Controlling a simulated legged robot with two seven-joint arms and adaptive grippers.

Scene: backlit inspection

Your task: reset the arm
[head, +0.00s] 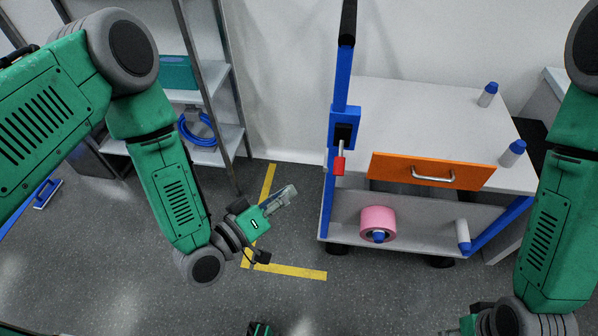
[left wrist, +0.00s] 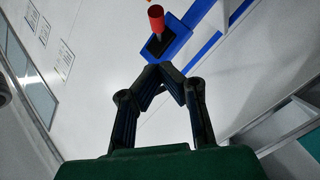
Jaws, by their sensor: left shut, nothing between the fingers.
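My left gripper (head: 290,192) is over the floor to the left of the cart, pointing up and right in the head view. Its fingers are shut with nothing between them. In the left wrist view the dark fingertips (left wrist: 158,70) meet just below a blue block (left wrist: 166,42) with a red-tipped lever (left wrist: 156,18); the gripper looks apart from it. In the head view that blue block (head: 345,122) is on the cart's blue post, with the red piece (head: 339,165) below it. My right gripper is only partly in view at the bottom edge, and its fingers are unclear.
The cart (head: 400,110) has an orange drawer front (head: 430,171) with a metal handle. A pink roll (head: 378,222) is on its lower shelf. A shelf rack (head: 205,100) is at left. Yellow tape (head: 295,272) marks open floor.

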